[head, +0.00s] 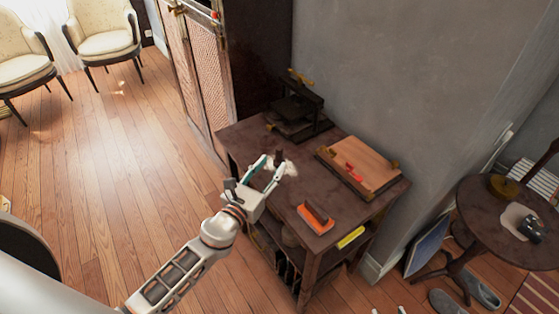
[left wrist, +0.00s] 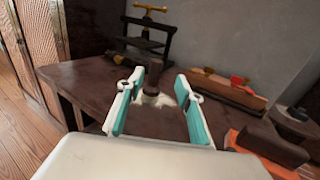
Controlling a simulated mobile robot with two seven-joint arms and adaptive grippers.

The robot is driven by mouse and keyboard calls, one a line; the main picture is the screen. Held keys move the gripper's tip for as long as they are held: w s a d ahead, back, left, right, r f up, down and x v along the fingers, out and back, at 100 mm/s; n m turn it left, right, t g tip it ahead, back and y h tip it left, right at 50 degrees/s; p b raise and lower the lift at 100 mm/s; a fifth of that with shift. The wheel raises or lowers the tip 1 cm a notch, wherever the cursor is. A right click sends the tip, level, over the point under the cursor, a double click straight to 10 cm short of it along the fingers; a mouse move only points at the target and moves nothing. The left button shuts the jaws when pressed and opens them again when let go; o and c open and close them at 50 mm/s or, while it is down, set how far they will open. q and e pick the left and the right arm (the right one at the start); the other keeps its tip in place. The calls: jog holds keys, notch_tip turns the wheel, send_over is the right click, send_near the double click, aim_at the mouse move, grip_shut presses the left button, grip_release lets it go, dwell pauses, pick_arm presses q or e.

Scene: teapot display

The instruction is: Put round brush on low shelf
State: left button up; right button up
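The round brush has a dark upright handle (head: 279,156) and pale bristles, and stands on the top of the dark wooden table. It also shows in the left wrist view (left wrist: 151,80), between and just beyond the fingertips. My left gripper (head: 270,168) is open at the brush, with its teal-lined fingers (left wrist: 157,95) to either side of it. No grip on the brush shows. The low shelf (head: 268,241) is under the tabletop, dark and partly hidden by my left arm. Two small pale tips at the bottom edge of the head view may be my right gripper.
On the tabletop (head: 318,180) stand a black press (head: 297,112), a wooden board with red tools (head: 362,165) and an orange block with a dark handle (head: 316,217). A yellow item (head: 351,237) is at the front edge.

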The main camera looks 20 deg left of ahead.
aim_at(277, 156)
pick_arm(q)
jog(key=w, duration=0.4)
jog(key=w+f+b, duration=0.1)
jog(key=w, duration=0.2)
jog(key=shift+d, duration=0.25)
jog(key=shift+w, duration=0.15)
jog(key=shift+r, duration=0.1)
grip_shut()
